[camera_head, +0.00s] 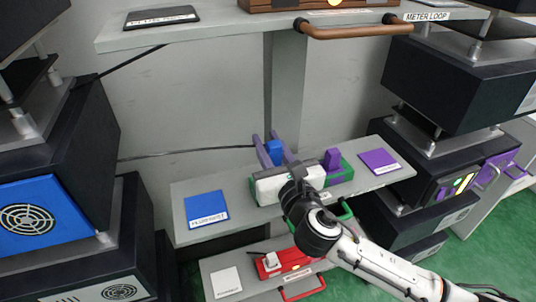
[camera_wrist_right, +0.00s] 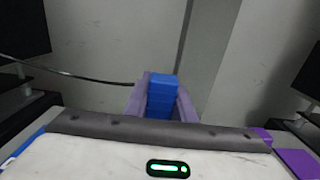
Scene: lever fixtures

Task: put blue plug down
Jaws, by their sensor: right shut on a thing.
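The blue plug (camera_head: 275,150) is between the two purple fingers of my right gripper (camera_head: 273,151), which is shut on it. In the right wrist view the blue plug (camera_wrist_right: 161,96) shows between the purple fingers (camera_wrist_right: 160,100). My white gripper body hides the plug's lower end and part of the green fixture (camera_head: 345,170). I cannot tell whether the plug touches anything below. A purple plug (camera_head: 333,159) stands upright in the green fixture, to the right of my gripper. A blue labelled pad (camera_head: 206,204) lies on the shelf to the left. My left gripper is not in view.
The grey middle shelf (camera_head: 182,224) also bears a purple pad (camera_head: 379,160) at right. A red fixture (camera_head: 285,262) and a white pad (camera_head: 226,282) are on the lower shelf. An upper shelf (camera_head: 215,31) with a brown handle (camera_head: 350,32) overhangs. Black cabinets flank both sides.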

